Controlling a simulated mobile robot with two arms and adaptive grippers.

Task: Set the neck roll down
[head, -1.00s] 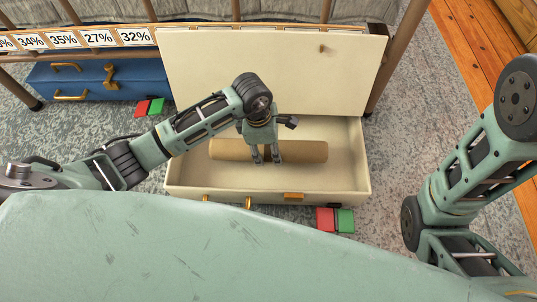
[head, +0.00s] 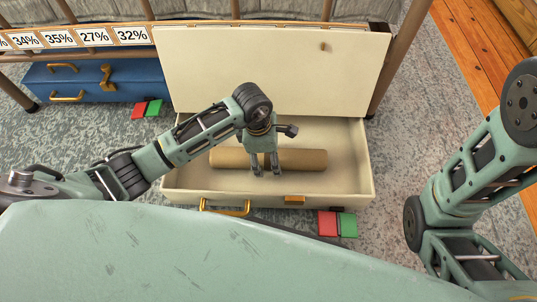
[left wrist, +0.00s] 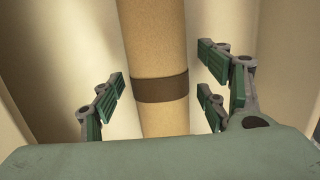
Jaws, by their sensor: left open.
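The neck roll (head: 305,159), a tan cylinder, lies lengthwise inside the open cream case (head: 360,185). In the left wrist view the roll (left wrist: 155,45) runs up the picture and has a dark brown band around its middle.
The case's lid (head: 270,70) stands raised behind it, against a rail with percentage labels (head: 95,36). A blue case (head: 100,78) lies at the left. Red and green blocks (head: 337,224) lie in front, and another pair (head: 146,108) behind left. Patterned carpet is bare at right.

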